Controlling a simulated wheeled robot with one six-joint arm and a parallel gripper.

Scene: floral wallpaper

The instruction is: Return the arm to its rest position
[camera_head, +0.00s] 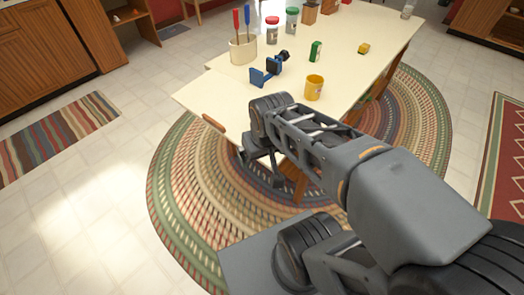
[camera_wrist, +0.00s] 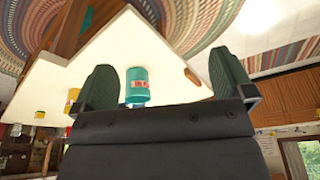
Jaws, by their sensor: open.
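My arm reaches from the lower right of the head view to the near edge of the cream table (camera_head: 215,92). My gripper (camera_head: 262,168) hangs at that edge, over the braided rug. In the wrist view my gripper (camera_wrist: 166,82) has its two dark green fingers spread wide, with nothing held between them. A teal cup (camera_wrist: 137,82) with a red and white label shows beyond the fingers, against the pale tabletop. I cannot make out that teal cup in the head view.
A yellow cup (camera_head: 314,88), a blue clamp-like object (camera_head: 268,70), a green box (camera_head: 315,51) and a utensil holder (camera_head: 243,49) stand on the table. Jars and a yellow block (camera_head: 364,48) are farther back. Open tile floor lies left of the round rug (camera_head: 180,210).

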